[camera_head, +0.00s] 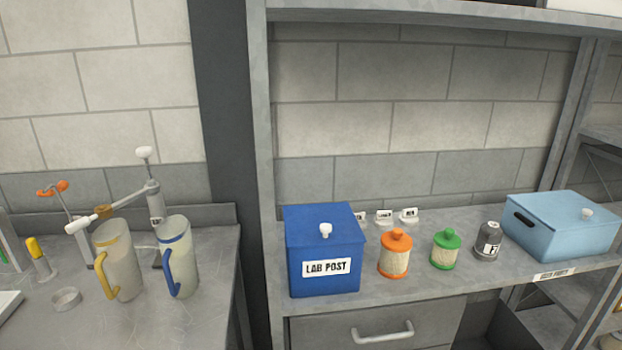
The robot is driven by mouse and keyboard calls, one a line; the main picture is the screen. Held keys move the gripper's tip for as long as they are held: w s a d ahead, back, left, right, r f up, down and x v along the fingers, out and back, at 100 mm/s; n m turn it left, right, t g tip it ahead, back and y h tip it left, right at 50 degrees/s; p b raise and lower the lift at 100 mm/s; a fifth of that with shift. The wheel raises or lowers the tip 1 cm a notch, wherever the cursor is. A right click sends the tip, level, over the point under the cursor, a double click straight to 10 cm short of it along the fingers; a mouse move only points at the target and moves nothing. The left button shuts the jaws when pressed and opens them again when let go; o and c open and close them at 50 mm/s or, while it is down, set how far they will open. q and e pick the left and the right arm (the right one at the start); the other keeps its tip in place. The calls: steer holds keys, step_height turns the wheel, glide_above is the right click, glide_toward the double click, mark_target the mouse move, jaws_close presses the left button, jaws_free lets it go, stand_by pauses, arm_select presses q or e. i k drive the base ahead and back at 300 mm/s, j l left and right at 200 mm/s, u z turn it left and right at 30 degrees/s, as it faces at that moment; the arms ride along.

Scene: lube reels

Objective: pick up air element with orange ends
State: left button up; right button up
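The air element with orange ends (395,254) stands upright on the grey shelf (423,289). It has a pale mesh body between an orange top cap with a knob and an orange bottom ring. It stands just right of a blue box marked LAB POST (322,249) and left of a similar element with green ends (445,249). Neither of my grippers shows in the head view.
A dark grey canister (488,241) and a light blue lidded box (561,225) stand further right on the shelf. Small white labelled tags (384,217) stand behind. A drawer (378,326) is below. At left, a bench (213,263) holds two jugs (119,262) and pump fittings.

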mark_target(395, 246)
steer(key=l+u, duration=0.1)
steer(key=u, duration=0.3)
steer(key=i+l+u, duration=0.15)
steer(key=l+u, duration=0.25)
steer(key=l, duration=0.6)
steer(key=l+u, duration=0.4)
steer(key=l, duration=0.6)
